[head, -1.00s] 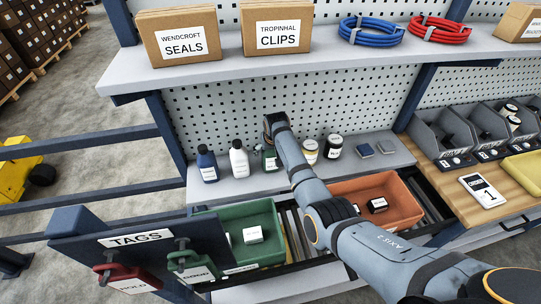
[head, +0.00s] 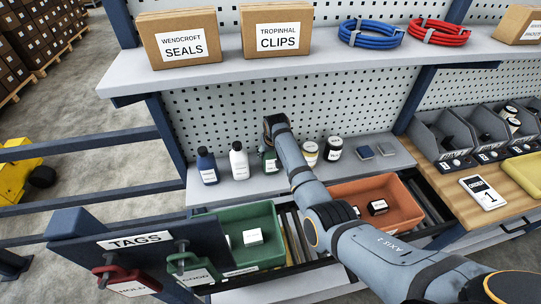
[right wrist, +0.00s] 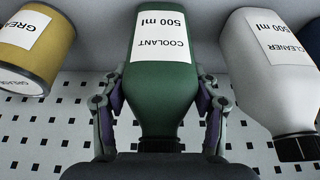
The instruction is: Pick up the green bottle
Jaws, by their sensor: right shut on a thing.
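The green coolant bottle (head: 269,165) stands upright on the grey shelf, right of the white cleaner bottle (head: 239,161). In the right wrist view the green bottle (right wrist: 150,75) fills the middle, its label reading COOLANT 500 ml. My right gripper (right wrist: 163,92) has one finger on each side of the bottle and is shut on it. In the head view my right gripper (head: 271,146) partly hides the bottle's upper part. I cannot tell whether the bottle's base is clear of the shelf. My left gripper is not in view.
A dark blue bottle (head: 207,166) stands left of the white one. Two tins, one yellow (head: 309,153) and one black (head: 334,147), stand to the right. A green bin (head: 275,220) and an orange bin (head: 345,193) sit in front. An upper shelf (head: 300,52) overhangs behind.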

